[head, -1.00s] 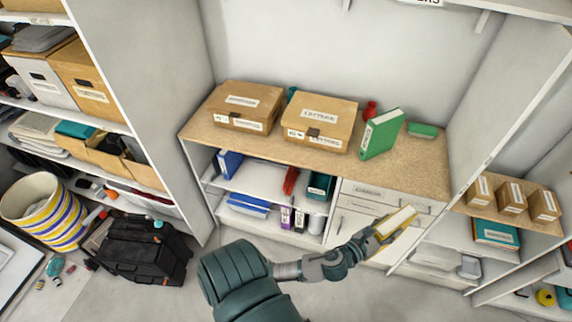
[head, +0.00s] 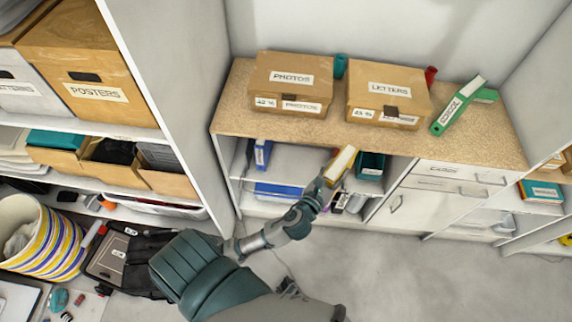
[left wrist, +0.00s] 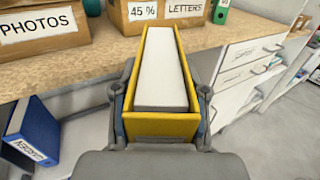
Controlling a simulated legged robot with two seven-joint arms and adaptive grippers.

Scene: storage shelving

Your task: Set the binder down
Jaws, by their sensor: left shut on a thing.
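A yellow binder (head: 341,163) with white pages is held in my left gripper (head: 322,182), in front of the open shelves and just below the countertop edge. In the left wrist view the binder (left wrist: 162,75) lies between the two fingers of the gripper (left wrist: 160,105), pages facing the camera, its far end near the counter edge. My right gripper is not in view.
Below the counter, a blue binder (head: 262,154) and a teal box (head: 370,165) stand on the shelf (head: 300,162). Drawers (head: 463,173) are at the right. The counter's front strip is bare. A striped basket (head: 42,245) and a black bag (head: 125,260) lie at the left.

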